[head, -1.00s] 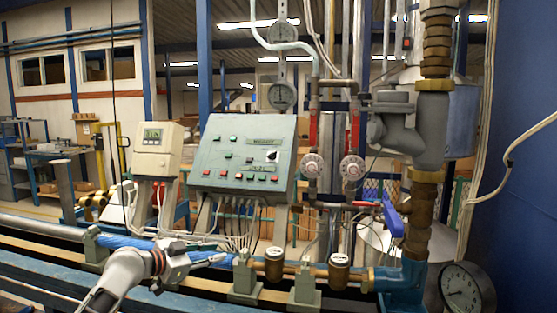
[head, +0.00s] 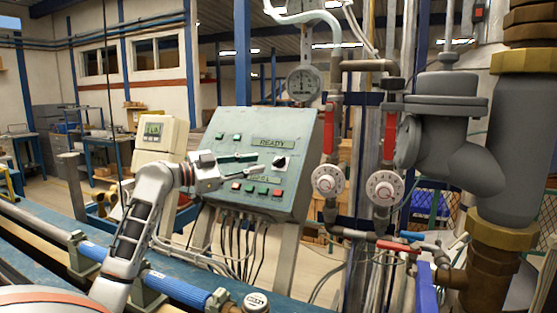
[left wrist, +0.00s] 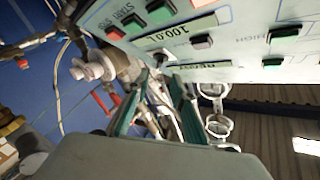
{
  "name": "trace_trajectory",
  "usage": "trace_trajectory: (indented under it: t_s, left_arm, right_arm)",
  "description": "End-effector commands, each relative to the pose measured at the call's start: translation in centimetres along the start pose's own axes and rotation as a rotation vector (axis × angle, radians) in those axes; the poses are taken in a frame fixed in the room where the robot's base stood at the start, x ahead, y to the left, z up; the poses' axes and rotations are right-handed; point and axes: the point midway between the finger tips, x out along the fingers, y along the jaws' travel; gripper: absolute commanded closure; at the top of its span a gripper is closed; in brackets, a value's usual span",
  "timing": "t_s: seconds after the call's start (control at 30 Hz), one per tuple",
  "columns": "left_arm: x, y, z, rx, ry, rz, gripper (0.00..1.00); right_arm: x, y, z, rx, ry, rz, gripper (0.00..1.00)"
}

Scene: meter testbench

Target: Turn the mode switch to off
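The mode switch (head: 281,162) is a dark knob on a pale plate, on the right part of the sloped grey-green control panel (head: 300,125). In the left wrist view the switch (left wrist: 160,58) shows just beyond and between my fingertips. My left gripper (head: 256,164) is in front of the panel, left of the switch in the head view, with its two dark green fingers apart and nothing between them. In the left wrist view the left gripper (left wrist: 160,82) is also open. I cannot tell whether a fingertip touches the switch. My right gripper is not in view.
Coloured push buttons (head: 262,190) and a green "READY" display (head: 272,142) sit near the switch. A beige meter box (head: 160,140) stands left of the panel. Valves with white handwheels (head: 384,188) and thick pipework (head: 515,140) stand to the right. Blue pipe (head: 175,285) runs along the front.

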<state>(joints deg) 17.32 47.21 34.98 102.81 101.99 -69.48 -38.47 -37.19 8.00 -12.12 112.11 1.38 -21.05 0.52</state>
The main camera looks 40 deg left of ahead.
Motion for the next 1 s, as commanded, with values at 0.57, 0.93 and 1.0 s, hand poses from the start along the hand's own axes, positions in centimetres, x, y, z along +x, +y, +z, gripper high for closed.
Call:
trace_trajectory:
  t_s: [0.57, 0.93, 1.0]
  left_arm:
    - [6.7, 0.1, 0.0, -0.002, -0.001, 0.001, 0.76]
    - [6.8, 0.1, 0.0, -0.001, -0.002, 0.001, 1.0]
    - [6.8, 0.1, 0.0, -0.001, -0.002, 0.001, 1.0]
  right_arm:
    - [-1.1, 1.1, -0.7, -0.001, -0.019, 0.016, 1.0]
    - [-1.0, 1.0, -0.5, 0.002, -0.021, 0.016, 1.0]
    - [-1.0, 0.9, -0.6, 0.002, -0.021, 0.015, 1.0]
